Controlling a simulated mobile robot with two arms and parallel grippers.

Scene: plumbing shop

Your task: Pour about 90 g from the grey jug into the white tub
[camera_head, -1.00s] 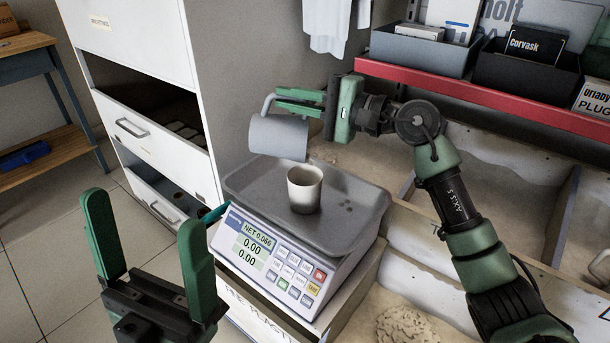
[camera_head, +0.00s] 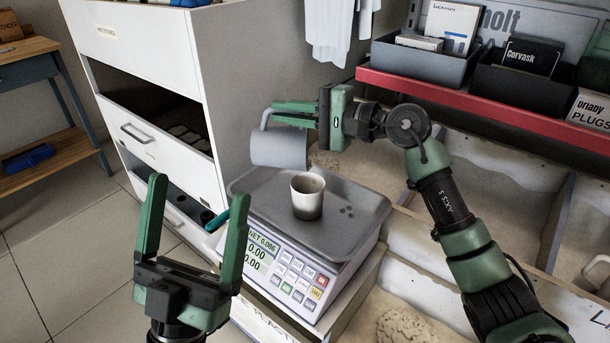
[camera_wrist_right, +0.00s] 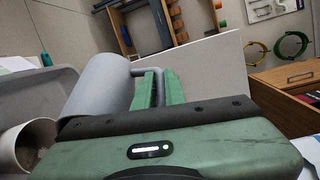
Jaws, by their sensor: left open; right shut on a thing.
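The grey jug (camera_head: 279,147) is held tilted above the back left of the scale pan, up and to the left of the white tub. My right gripper (camera_head: 296,113) is shut on its handle; the jug also shows in the right wrist view (camera_wrist_right: 98,88). The jug's mouth and contents are hidden. The white tub (camera_head: 307,199) stands upright on the pan. Its inside also shows in the right wrist view (camera_wrist_right: 22,145), with pale grainy matter. My left gripper (camera_head: 197,210) is open and empty in front of the scale.
The scale (camera_head: 290,265) seems to read NET 0.086, its display partly covered by my left gripper. A few dark specks lie on the pan (camera_head: 362,205). A white drawer cabinet (camera_head: 150,60) stands left, a red-edged shelf (camera_head: 470,98) with boxes right, and sandy bins below it.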

